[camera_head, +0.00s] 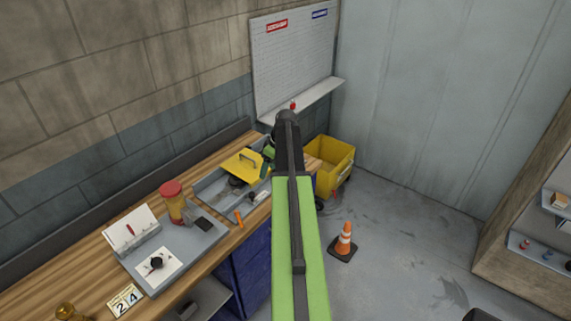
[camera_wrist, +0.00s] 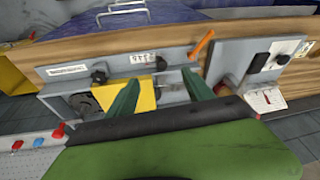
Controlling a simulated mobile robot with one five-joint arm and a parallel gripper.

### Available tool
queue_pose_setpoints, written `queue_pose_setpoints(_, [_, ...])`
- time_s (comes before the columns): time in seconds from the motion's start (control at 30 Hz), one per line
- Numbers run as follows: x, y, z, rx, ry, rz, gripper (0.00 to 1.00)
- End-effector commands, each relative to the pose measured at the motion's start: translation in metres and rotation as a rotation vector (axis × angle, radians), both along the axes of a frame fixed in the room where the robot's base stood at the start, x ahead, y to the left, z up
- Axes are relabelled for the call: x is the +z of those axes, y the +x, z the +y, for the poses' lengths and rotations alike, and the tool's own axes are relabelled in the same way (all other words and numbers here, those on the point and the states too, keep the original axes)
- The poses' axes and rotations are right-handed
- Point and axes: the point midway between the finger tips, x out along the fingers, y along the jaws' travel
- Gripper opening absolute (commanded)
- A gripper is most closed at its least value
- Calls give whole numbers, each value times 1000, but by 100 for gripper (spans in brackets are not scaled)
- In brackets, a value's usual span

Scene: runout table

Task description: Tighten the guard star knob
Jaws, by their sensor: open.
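The yellow guard (camera_head: 243,162) sits on a grey machine tray (camera_head: 206,188) on the wooden bench. In the wrist view the guard (camera_wrist: 141,96) is partly behind one finger. Two dark knobs show near it, a left one (camera_wrist: 99,76) and a smaller right one (camera_wrist: 161,63); I cannot tell which is the guard star knob or how tight it is. My gripper (camera_wrist: 162,92) is open and empty, its green fingers spread above the tray, apart from both knobs. In the head view my arm hides most of the gripper and part of the tray.
A yellow bin (camera_head: 335,160) and a cone (camera_head: 345,240) stand on the floor.

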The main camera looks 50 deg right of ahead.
Motion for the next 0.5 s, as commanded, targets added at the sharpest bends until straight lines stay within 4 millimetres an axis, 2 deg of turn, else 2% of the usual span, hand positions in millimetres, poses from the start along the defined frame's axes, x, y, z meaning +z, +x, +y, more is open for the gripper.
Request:
queue_pose_setpoints(0.03, [0,5,12,1,1,6,60])
queue_pose_setpoints(0.3, [-2,30,68,-8,8,39,60])
queue_pose_setpoints(0.5, [-3,41,94,-17,10,56,60])
